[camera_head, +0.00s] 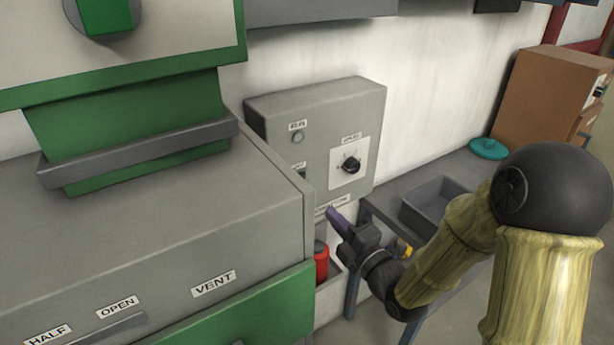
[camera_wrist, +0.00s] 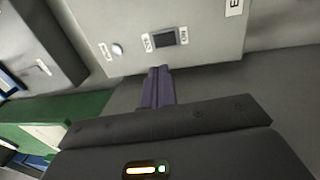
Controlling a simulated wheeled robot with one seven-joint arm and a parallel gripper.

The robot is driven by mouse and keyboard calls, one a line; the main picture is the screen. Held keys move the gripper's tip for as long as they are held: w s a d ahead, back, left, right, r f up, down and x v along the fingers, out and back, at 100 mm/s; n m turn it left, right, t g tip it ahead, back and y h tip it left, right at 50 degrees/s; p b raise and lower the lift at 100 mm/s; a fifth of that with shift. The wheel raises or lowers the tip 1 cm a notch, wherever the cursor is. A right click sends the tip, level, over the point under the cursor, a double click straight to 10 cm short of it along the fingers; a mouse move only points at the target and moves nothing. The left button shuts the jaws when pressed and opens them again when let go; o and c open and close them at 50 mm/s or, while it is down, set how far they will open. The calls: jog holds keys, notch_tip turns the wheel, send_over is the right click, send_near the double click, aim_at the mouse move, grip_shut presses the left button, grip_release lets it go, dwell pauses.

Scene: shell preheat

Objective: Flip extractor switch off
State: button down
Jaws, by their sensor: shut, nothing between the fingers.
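The extractor switch (camera_wrist: 164,40) is a small dark rocker on the face of a grey control box (camera_head: 260,108). In the wrist view one end is marked ON and the label at the other end is hard to read. I cannot tell which side is pressed in. In the head view the switch (camera_head: 302,174) is mostly hidden by the grey machine's edge. My gripper (camera_wrist: 158,72) has its purple fingers shut and empty, pointing at the box just short of the switch. In the head view my gripper (camera_head: 332,212) is by the box's lower edge; contact is not clear.
A small round lamp (camera_head: 298,138) and a black dial (camera_head: 351,165) are on the same box. The grey and green machine (camera_head: 150,230) stands close on the left. A red cylinder (camera_head: 321,262) sits below the box. A bench with a grey tray (camera_head: 432,203) is right.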

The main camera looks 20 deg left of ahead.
jog(key=p+x, duration=0.4)
jog(key=x, duration=0.7)
jog(key=shift+a, duration=0.2)
jog(key=shift+w+d, duration=0.1)
jog(key=shift+w, duration=0.05)
